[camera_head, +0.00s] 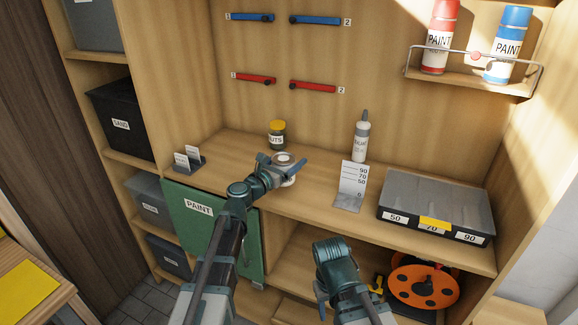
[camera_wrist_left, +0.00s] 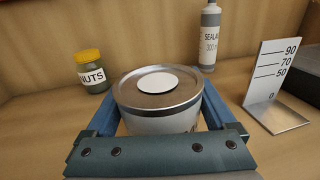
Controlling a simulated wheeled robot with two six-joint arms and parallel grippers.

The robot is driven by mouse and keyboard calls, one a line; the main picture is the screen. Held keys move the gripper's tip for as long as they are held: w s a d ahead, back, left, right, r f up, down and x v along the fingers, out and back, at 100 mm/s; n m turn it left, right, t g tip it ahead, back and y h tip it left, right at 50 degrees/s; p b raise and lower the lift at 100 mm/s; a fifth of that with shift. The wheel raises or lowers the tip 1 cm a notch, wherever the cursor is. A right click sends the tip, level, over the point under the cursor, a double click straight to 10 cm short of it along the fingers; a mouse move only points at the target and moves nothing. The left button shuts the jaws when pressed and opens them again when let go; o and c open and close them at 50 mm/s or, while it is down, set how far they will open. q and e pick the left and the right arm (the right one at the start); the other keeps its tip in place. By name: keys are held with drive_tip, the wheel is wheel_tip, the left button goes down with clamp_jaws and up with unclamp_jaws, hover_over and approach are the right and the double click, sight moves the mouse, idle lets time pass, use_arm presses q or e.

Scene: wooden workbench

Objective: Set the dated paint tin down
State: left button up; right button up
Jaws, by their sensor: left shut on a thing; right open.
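The paint tin (camera_wrist_left: 158,124) is a short silver-rimmed can with a pale body and a round white sticker on its lid. A little dark print shows at the lower right of its body; I cannot read a date. My left gripper (camera_head: 283,166) is shut around the tin, with a blue finger on each side of it in the left wrist view. The tin is upright above the front part of the bench top (camera_head: 325,190); whether its base touches is hidden. My right gripper (camera_head: 321,292) is open, low in front of the bench, its fingertips mostly hidden.
Behind the tin stand a nuts jar (camera_head: 277,135) and a sealant bottle (camera_head: 361,140). A height gauge (camera_head: 351,186) and a grey case (camera_head: 437,205) stand to the right, a card holder (camera_head: 188,161) to the left. A green paint door (camera_head: 200,225) and an orange reel (camera_head: 424,286) are below.

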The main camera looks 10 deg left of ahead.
use_arm(q)
drive_tip(key=shift+w, duration=0.5)
drive_tip(key=shift+w+a+f, duration=0.1)
drive_tip(key=shift+w, duration=0.55)
drive_tip(key=f+b, duration=0.3)
drive_tip(key=shift+w, duration=0.2)
drive_tip(key=shift+f+b, duration=0.35)
drive_tip(key=shift+b, duration=0.05)
drive_tip(key=shift+s+r, duration=0.1)
